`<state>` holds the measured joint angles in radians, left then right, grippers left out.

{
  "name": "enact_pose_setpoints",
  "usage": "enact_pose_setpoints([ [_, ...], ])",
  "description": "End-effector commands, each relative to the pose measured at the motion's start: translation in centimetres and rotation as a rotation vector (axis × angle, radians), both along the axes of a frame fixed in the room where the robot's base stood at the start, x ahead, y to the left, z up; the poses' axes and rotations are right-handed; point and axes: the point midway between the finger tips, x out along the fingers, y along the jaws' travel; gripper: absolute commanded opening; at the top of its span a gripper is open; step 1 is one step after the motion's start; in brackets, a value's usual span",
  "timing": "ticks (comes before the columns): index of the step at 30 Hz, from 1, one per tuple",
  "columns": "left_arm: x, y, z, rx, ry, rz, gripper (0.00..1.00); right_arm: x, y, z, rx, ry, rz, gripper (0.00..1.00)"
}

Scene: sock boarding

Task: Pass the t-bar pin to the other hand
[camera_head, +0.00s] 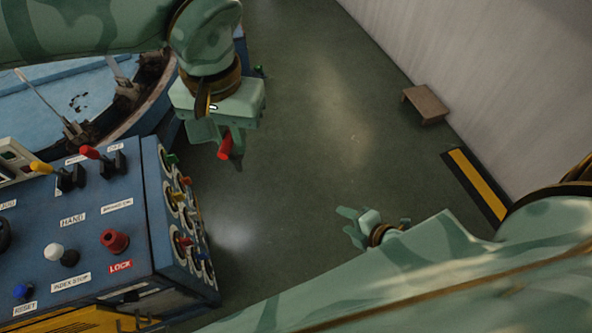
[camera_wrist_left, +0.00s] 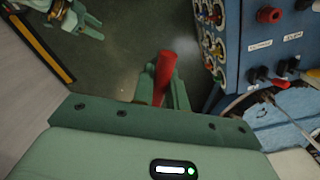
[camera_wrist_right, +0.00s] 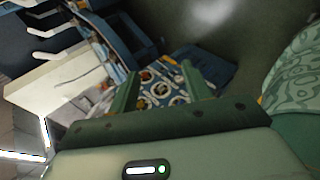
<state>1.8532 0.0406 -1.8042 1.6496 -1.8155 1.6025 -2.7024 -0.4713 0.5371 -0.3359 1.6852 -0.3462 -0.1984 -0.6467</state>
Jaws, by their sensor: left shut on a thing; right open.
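The t-bar pin shows as a red bar (camera_head: 225,147) in the head view and as a red upright bar (camera_wrist_left: 164,72) in the left wrist view. My left gripper (camera_head: 220,142) is shut on it and holds it in the air, right of the blue control cabinet. The jaws hide part of the pin. My right gripper (camera_head: 354,226) is open and empty, lower and to the right in the head view, apart from the pin. Its two spread fingers (camera_wrist_right: 163,85) also show in the right wrist view, with nothing between them.
The blue cabinet (camera_head: 100,250) carries levers, knobs and a side panel (camera_head: 184,215) of colored ringed fittings. A blue-topped machine (camera_head: 90,95) stands behind it. A small brown stool (camera_head: 426,104) and a black-yellow floor strip (camera_head: 474,183) lie along the wall. The floor between is clear.

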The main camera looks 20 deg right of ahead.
Motion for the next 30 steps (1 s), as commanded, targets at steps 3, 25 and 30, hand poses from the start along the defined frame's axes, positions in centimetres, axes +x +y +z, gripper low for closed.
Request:
enact_pose_setpoints([
  [3, 0.0, 0.0, 0.0, 0.000, 0.000, 0.000, 0.00, 2.2, 4.0, 7.4, -0.157, -0.227, 0.264, 0.49],
  [25, 0.0, 0.0, 0.0, 0.000, 0.000, 0.000, 0.00, 2.0, 14.8, 31.7, -1.215, -1.190, 0.836, 0.49],
  [30, 0.0, 0.0, 0.0, 0.000, 0.000, 0.000, 0.00, 3.7, 16.0, 31.8, -1.218, -1.193, 0.835, 0.49],
])
